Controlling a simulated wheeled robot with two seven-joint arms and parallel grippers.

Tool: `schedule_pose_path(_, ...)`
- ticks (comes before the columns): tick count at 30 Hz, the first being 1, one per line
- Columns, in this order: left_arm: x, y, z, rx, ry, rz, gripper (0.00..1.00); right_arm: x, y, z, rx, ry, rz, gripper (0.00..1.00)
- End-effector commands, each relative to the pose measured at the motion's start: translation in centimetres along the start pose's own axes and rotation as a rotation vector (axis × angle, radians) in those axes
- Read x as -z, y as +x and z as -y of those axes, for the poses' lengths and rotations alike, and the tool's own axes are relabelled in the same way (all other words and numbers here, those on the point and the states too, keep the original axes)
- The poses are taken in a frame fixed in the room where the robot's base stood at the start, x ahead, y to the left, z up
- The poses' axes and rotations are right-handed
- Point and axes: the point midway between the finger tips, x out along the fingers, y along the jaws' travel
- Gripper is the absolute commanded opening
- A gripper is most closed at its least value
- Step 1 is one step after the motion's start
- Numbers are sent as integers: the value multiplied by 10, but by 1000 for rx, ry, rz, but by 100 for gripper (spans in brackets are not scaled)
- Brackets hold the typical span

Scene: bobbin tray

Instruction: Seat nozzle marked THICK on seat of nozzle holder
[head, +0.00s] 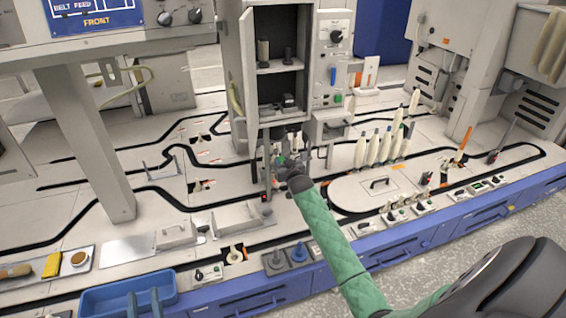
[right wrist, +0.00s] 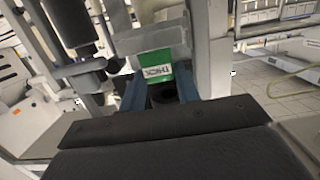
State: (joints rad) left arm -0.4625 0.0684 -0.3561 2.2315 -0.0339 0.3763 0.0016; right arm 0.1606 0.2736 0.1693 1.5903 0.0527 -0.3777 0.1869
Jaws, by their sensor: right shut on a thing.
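In the right wrist view, my right gripper (right wrist: 160,88) is shut on the nozzle marked THICK (right wrist: 154,64), a dark piece with a green band and a white label. The label appears upside down. A grey block (right wrist: 148,40) shows just beyond the nozzle; I cannot tell whether they touch. In the head view, my right gripper (head: 288,166) is at the machine below the open cabinet, where the nozzle is too small to make out. I cannot clearly identify the holder's seat. My left gripper (head: 144,303) shows at the bottom edge, its two blue fingers apart and empty.
The open grey cabinet (head: 276,98) stands above my right gripper. Dark cylinders (right wrist: 68,25) stand close left of the nozzle in the right wrist view. Several pale bobbins (head: 378,148) stand to the right. A blue tray (head: 100,298) lies by my left gripper.

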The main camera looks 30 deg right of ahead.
Motion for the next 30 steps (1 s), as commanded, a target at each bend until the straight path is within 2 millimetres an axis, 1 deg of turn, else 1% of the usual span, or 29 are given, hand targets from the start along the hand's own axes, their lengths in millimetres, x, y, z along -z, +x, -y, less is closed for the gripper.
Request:
schedule_pose_path(11, 0, 0, 0, 0, -1, 0, 33, 0, 0, 0, 0, 0, 0, 10)
schedule_pose_path(12, 0, 0, 0, 0, -1, 0, 33, 0, 0, 0, 0, 0, 0, 36)
schedule_pose_path(14, 0, 0, 0, 0, -1, 0, 33, 0, 0, 0, 0, 0, 0, 48)
schedule_pose_path(15, 0, 0, 0, -1, -1, 0, 33, 0, 0, 0, 0, 0, 0, 56)
schedule_pose_path(16, 0, 0, -1, -1, -1, 0, 33, 0, 0, 0, 0, 0, 0, 58)
schedule_pose_path(26, 0, 0, -1, -1, -1, -1, 33, 0, 0, 0, 0, 0, 0, 58)
schedule_pose_path(30, 7, 1, -1, -2, 2, -28, 33, 0, 0, 0, 0, 0, 0, 58)
